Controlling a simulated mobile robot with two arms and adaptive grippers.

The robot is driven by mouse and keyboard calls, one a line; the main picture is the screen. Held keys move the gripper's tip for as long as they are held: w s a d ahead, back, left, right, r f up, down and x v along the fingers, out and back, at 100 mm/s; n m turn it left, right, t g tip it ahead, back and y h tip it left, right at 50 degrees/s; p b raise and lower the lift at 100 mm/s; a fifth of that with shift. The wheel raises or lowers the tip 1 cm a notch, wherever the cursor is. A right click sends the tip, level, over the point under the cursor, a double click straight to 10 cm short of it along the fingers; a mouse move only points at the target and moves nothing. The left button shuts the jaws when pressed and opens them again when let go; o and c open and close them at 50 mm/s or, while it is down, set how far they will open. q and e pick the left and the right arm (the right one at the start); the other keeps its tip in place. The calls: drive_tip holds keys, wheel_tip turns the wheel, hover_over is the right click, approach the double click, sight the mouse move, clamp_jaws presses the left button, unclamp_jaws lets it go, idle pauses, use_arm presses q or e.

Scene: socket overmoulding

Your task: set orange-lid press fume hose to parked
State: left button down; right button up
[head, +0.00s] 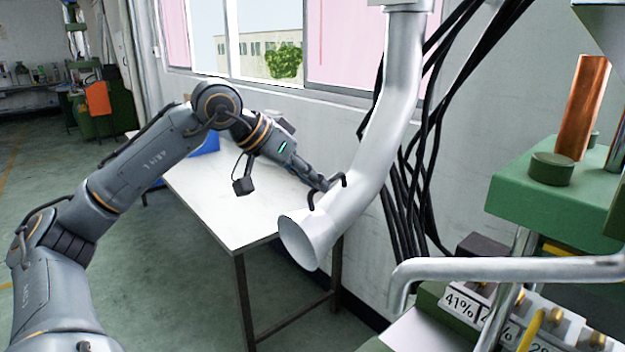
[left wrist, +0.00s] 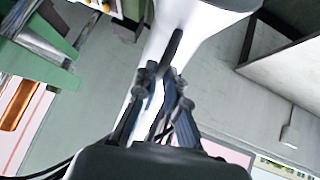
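The fume hose (head: 368,170) is a thick pale grey tube that hangs from the top and ends in a flared mouth (head: 305,243) over the white table's near right corner. A black bar handle (head: 313,198) sits on its side near the mouth. My left gripper (head: 326,186) is at this handle. In the left wrist view the handle (left wrist: 174,47) runs between the fingers of the left gripper (left wrist: 161,84), which look closed on it. The green press (head: 540,190) with an orange-copper cylinder (head: 583,105) stands at the right. My right gripper is not in view.
The white table (head: 215,205) stands below my left arm, with a blue object (head: 205,143) on it. Black cables (head: 405,190) hang on the wall behind the hose. A grey bent bar (head: 500,270) crosses in front of the press. The floor at left is clear.

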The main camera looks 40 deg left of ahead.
use_arm(q)
drive_tip(key=c, duration=1.4)
unclamp_jaws()
drive_tip(key=v, duration=1.2)
